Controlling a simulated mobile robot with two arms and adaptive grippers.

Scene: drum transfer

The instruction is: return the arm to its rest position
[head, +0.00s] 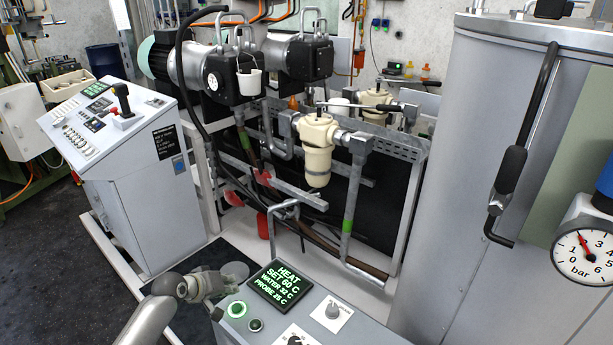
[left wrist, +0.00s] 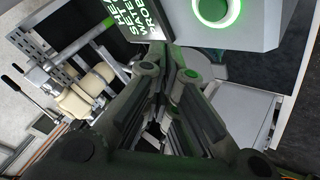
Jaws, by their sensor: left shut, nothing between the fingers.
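My left arm (head: 150,318) comes in from the lower left in the head view. Its gripper (head: 237,272) is low in the picture, just left of the heater panel's display, and looks small and partly blurred there. In the left wrist view the gripper's fingers (left wrist: 172,66) run together with nothing between them. They point toward the panel's edge, near a lit green ring button (left wrist: 216,10). I cannot tell the exact gap to the panel. My right arm and gripper do not show.
The heater panel (head: 320,318) has a display (head: 283,285) reading set 60 C, water 32 C, probe 25 C. A control console (head: 125,130) stands left, a pump frame with a cream filter (head: 317,150) behind. A large metal tank (head: 465,180) with a pressure gauge (head: 584,253) fills the right.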

